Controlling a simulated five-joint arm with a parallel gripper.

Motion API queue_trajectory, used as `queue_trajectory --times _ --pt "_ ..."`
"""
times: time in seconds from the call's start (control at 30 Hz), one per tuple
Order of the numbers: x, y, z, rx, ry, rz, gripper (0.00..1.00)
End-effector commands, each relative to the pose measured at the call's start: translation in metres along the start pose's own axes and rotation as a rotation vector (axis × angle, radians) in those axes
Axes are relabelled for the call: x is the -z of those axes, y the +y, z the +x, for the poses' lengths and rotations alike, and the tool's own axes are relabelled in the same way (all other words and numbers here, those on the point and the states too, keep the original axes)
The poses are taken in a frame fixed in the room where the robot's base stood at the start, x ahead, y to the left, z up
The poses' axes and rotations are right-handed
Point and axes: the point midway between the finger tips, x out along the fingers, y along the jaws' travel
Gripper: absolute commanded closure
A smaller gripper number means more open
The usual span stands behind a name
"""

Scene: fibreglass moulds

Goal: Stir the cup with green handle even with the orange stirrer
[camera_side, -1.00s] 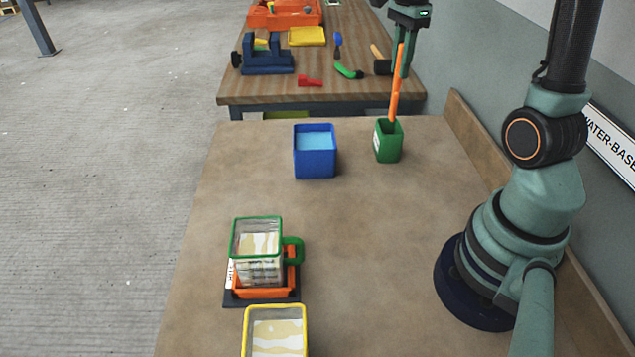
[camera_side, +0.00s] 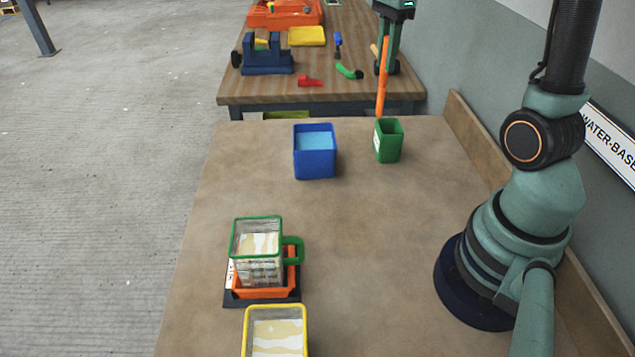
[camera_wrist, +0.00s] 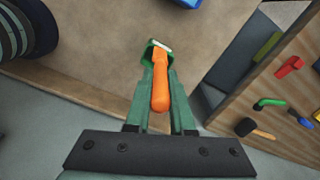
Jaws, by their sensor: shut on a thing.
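My gripper (camera_side: 386,68) is shut on the orange stirrer (camera_side: 382,95) at the back right of the side view. The stirrer hangs nearly upright, its lower end near the green holder (camera_side: 389,142); I cannot tell whether the tip is clear of the rim. In the wrist view the stirrer (camera_wrist: 160,88) lies between the fingers, with the holder beyond it. The clear cup with the green rim and handle (camera_side: 293,250) stands on an orange and dark base (camera_side: 262,298) at the front left. It contains a cream and white streaky mix.
A blue container (camera_side: 315,157) with light blue contents stands left of the holder. A yellow-rimmed cup (camera_side: 275,335) is at the front edge of view. A tool bench (camera_side: 350,92) stands behind. The table middle is clear.

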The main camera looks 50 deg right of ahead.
Motion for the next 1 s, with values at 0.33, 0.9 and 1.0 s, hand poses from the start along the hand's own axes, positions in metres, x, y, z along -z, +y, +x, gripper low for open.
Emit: queue_trajectory --times 0.33,0.9,1.0 --pt "-0.149 0.023 -0.019 0.001 0.000 -0.015 1.00" --pt "-0.328 0.161 -0.049 0.001 -0.001 -0.011 1.00" --pt "-0.340 0.178 -0.052 0.000 -0.001 -0.008 1.00"
